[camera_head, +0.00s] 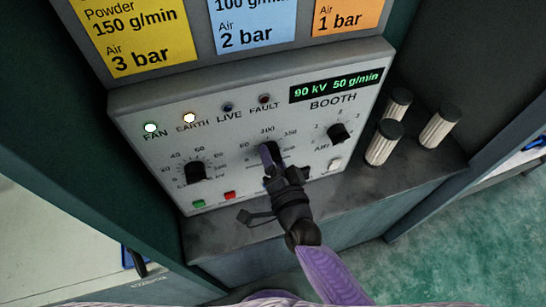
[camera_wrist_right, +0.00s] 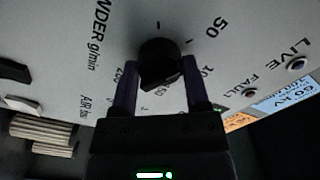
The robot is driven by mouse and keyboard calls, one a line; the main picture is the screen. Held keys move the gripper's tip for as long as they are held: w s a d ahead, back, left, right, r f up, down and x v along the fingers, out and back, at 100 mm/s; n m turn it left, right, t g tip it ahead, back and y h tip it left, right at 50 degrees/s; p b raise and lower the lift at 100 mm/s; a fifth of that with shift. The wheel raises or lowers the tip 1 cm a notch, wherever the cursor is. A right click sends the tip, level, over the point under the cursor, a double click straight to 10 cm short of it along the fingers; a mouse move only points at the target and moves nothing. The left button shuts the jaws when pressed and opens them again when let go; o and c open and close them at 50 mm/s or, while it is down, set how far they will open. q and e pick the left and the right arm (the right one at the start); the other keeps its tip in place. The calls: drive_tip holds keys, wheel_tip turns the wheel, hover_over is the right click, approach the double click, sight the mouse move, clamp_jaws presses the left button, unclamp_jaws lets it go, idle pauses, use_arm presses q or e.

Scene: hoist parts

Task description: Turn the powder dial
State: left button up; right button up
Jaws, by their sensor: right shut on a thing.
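The powder dial (camera_wrist_right: 158,62) is a black knob in the middle of the booth panel (camera_head: 243,92). In the head view my right gripper (camera_head: 270,155) covers most of it. In the right wrist view the two fingers of my right gripper (camera_wrist_right: 166,88) stand on either side of the knob, shut on it. The scale and the words "POWDER g/min" show around the dial. The green display (camera_head: 337,86) reads "90 kV 50 g/min". My left gripper is not in view.
A left dial (camera_head: 196,172) and an AIR dial (camera_head: 338,133) flank the powder dial. Green (camera_head: 198,204) and red (camera_head: 230,195) buttons sit below. Several pale ribbed cylinders, one of them here (camera_head: 438,129), stand on the shelf at right. Setting cards (camera_head: 255,22) hang above.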

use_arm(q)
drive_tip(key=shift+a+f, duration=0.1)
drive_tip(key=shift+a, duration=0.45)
use_arm(e)
drive_tip(key=shift+m, duration=0.5)
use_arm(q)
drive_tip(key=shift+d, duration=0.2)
use_arm(e)
drive_tip(key=o, duration=1)
drive_tip(key=shift+c, duration=0.2)
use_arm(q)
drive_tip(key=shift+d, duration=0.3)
use_arm(e)
drive_tip(key=o, duration=0.3)
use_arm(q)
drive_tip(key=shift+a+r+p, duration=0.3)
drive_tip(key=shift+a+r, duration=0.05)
use_arm(e)
drive_tip(key=v, duration=1)
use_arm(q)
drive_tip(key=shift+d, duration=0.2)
